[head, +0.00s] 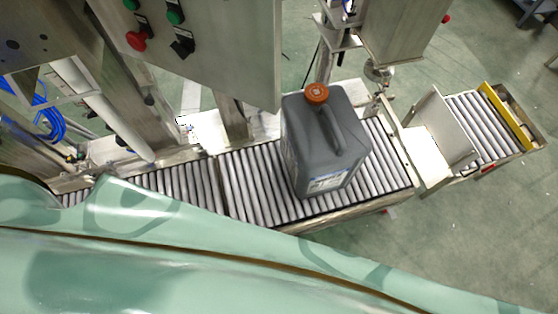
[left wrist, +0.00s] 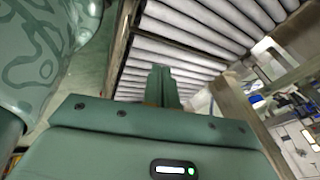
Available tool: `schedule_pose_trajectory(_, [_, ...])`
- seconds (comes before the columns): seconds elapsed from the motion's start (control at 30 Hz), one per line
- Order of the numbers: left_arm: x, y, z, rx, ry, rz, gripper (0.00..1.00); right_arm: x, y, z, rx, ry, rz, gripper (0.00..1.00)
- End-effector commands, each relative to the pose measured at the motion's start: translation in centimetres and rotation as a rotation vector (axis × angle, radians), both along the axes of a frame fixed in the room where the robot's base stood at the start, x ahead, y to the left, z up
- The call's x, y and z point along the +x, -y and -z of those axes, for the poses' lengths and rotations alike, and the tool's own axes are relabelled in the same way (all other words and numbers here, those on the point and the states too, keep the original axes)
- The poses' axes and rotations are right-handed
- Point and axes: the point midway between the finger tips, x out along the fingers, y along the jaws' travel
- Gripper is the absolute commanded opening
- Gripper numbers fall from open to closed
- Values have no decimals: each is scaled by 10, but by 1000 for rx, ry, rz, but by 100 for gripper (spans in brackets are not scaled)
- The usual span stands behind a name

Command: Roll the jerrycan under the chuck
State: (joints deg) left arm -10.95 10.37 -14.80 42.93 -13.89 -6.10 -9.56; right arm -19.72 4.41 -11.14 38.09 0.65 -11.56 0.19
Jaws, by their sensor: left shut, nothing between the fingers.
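A grey jerrycan (head: 322,150) with an orange cap stands upright on the roller conveyor (head: 250,190) in the head view, on its right part. The chuck (head: 379,73) appears to be the round metal piece hanging from the machine, behind and to the right of the can. In the left wrist view my left gripper (left wrist: 160,85) is shut and empty, with the conveyor's rollers (left wrist: 185,45) beyond its fingers. The jerrycan does not show there. Neither gripper shows in the head view.
A steel control cabinet (head: 200,45) with red and green buttons overhangs the back of the conveyor. An upright metal plate (head: 440,130) stands past its right end, before another short roller section (head: 485,130) with a yellow end bar. Blue cables (head: 45,120) hang at left.

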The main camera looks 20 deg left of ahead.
Motion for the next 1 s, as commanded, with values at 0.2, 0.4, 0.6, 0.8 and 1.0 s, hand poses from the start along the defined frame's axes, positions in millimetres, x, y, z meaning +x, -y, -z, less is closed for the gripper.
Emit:
schedule_pose_trajectory(0.2, [73,-9,5,97,160,284,0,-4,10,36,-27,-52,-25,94])
schedule_pose_trajectory(0.4, [146,-11,-7,226,332,606,0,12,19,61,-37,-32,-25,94])
schedule_pose_trajectory(0.6, [227,2,-26,447,559,1085,0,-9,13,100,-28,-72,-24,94])
schedule_pose_trajectory(0.8, [280,25,-41,727,767,1627,0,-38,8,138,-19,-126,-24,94])
schedule_pose_trajectory(1.0, [301,42,-40,1017,909,2158,0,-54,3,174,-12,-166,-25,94])
